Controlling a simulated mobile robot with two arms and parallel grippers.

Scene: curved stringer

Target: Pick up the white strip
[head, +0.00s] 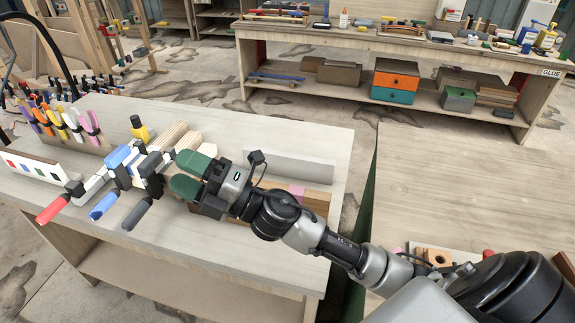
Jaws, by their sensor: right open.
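A long whitish-grey strip (290,165) stands on the pale workbench (235,120), behind my right gripper and to its right; it looks like the white strip. My right gripper (189,174) has green finger pads that are apart, with nothing seen between them. It reaches in from the right over the middle of the bench and points left, towards the clamps. The gripper is apart from the strip in the picture. A tan wooden block with a pink patch (297,191) lies partly hidden behind my right arm. My left gripper is out of view.
Clamps with red, blue and dark handles (123,170) lie left of the gripper. Pale wooden strips (175,137) and a yellow bottle (139,129) are behind them. A rack of coloured clamps (65,125) is at the left. The bench's back right is clear.

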